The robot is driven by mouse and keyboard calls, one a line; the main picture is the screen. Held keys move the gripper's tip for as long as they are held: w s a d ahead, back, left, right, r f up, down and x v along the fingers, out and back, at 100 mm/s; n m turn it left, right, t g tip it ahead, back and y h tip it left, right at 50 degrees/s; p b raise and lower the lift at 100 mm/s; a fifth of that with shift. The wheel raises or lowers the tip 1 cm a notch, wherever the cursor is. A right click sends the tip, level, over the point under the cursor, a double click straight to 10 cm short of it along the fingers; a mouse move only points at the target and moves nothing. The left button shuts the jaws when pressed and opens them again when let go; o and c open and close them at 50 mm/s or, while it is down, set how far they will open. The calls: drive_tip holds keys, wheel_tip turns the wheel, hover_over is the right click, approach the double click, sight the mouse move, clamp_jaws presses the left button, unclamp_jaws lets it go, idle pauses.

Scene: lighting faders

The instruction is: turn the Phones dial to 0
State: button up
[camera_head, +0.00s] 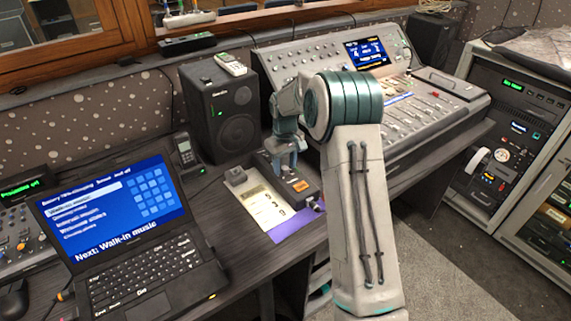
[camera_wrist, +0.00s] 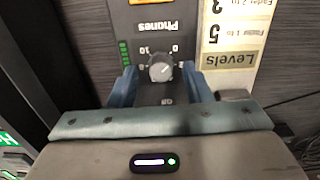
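The Phones dial (camera_wrist: 160,68) is a small round grey knob on a dark panel, shown upside down in the wrist view. Its "Phones" label (camera_wrist: 155,27) and green level lights (camera_wrist: 125,53) are beside it. A pale mark shows on the knob, but its exact reading is too small to tell. My gripper (camera_wrist: 160,74) has its two blue fingers apart, one on each side of the knob, with gaps visible. In the head view my gripper (camera_head: 286,160) is over the small black unit (camera_head: 302,188), and the dial is hidden there.
A "Levels" card (camera_head: 262,208) lies beside the unit, also in the wrist view (camera_wrist: 234,58). A laptop (camera_head: 120,215), a handset (camera_head: 184,150) and a speaker (camera_head: 225,110) stand left. The mixing console (camera_head: 425,105) is at the right, behind my arm.

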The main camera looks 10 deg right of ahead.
sight(285, 167)
wheel_tip(285, 167, up, 14)
idle(0.6)
drive_tip(key=shift+f, duration=0.1)
